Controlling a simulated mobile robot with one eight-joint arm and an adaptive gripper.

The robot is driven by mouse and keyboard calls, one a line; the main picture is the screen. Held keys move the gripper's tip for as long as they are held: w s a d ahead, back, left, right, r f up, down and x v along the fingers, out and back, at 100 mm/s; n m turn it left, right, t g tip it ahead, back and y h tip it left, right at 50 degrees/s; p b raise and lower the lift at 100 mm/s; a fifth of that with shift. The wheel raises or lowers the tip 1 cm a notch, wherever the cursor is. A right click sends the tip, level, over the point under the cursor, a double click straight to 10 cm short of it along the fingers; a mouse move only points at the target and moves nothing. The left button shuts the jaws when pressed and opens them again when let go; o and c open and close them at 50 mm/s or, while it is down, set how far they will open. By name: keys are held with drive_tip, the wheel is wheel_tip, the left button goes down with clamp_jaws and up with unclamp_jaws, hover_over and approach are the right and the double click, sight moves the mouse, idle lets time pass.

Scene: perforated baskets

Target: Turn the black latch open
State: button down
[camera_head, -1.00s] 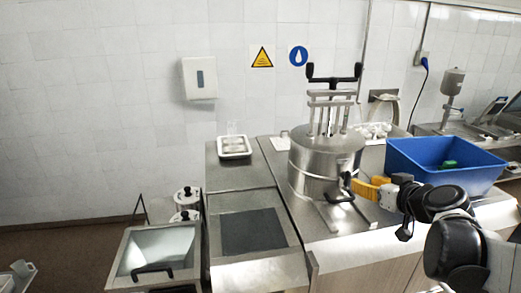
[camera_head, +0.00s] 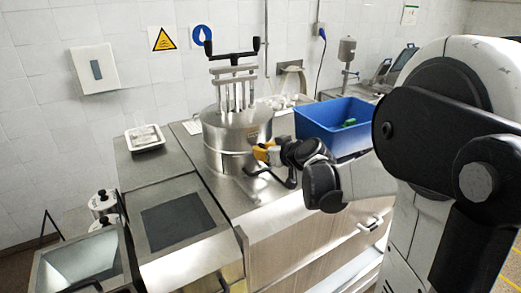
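The black latch (camera_head: 257,170) is a small dark handle low on the front of the steel cylindrical vessel (camera_head: 226,140). My gripper (camera_head: 262,153), with yellow-orange fingers, is at the vessel's front right, close to the latch and partly in front of it. I cannot tell whether the fingers touch the latch. The fingertips are small and overlap the vessel, so their opening does not show clearly.
A white tray (camera_head: 146,139) lies on the steel counter at the left. The vessel's black top handle (camera_head: 232,50) rises above it. A drawer front lies below the counter.

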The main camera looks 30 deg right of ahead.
idle(0.5)
drive_tip(key=m+y+b, duration=0.2)
drive_tip(key=shift+d+f+m+b, duration=0.2)
drive_tip(key=shift+m+b, duration=0.1)
drive_tip(key=shift+b, duration=0.1)
drive_tip(key=m+y+b, duration=0.2)
drive_tip(key=m+b, duration=0.1)
drive_tip(key=m+t+y+b, duration=0.1)
drive_tip(key=m+y+b, duration=0.1)
drive_tip(key=m+b, duration=0.2)
drive_tip(key=shift+d+f, duration=0.1)
drive_tip(key=shift+f, duration=0.05)
drive_tip(key=shift+m+t+y+b, duration=0.5)
drive_tip(key=shift+m+t+b, duration=0.4)
drive_tip(key=shift+m+b, duration=0.8)
drive_tip(key=shift+m, duration=0.3)
drive_tip(key=c, duration=1.5)
unclamp_jaws()
drive_tip(key=shift+o, duration=0.2)
